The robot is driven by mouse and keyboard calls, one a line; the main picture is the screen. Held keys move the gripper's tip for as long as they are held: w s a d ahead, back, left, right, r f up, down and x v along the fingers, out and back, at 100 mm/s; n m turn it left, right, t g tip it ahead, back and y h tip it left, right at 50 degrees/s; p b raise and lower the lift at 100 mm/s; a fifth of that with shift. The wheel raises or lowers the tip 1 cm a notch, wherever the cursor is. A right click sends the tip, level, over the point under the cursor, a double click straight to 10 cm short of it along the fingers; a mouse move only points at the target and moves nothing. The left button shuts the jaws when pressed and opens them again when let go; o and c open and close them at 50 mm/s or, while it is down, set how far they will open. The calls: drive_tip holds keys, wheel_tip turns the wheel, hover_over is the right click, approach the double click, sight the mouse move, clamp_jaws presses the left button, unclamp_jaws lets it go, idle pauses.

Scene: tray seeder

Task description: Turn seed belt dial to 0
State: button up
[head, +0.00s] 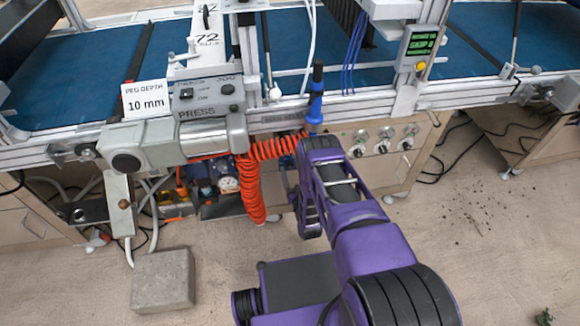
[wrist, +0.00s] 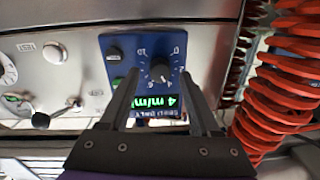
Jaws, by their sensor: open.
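The seed belt dial (wrist: 160,72) is a round dark knob on a blue panel (wrist: 202,50), seen upside down in the wrist view. Numbers ring the knob, and a green display (wrist: 155,102) reads 4 m/min. My gripper (wrist: 159,76) is open and empty, its two dark fingers pointing at the panel with the knob between their tips in the picture. I cannot tell whether they touch it. In the head view my purple arm stands before the machine, and I cannot make out the dial there.
A coiled orange hose (wrist: 280,75) hangs close to the right of the panel in the wrist view, and it also shows in the head view (head: 262,165). A lever valve (wrist: 40,120) sticks out at left. A concrete block (head: 163,282) lies on the floor.

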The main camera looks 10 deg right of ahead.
drive_tip(key=shift+w, duration=0.15)
clamp_jaws()
idle(0.4)
drive_tip(key=shift+n, duration=0.3)
drive_tip(key=n, duration=0.5)
drive_tip(key=shift+a, duration=0.15)
drive_tip(key=n, duration=0.5)
drive_tip(key=n+h, duration=0.1)
drive_tip(key=n, duration=0.4)
drive_tip(key=shift+n+g, duration=0.3)
drive_tip(key=n, duration=0.4)
drive_tip(key=shift+n, duration=0.4)
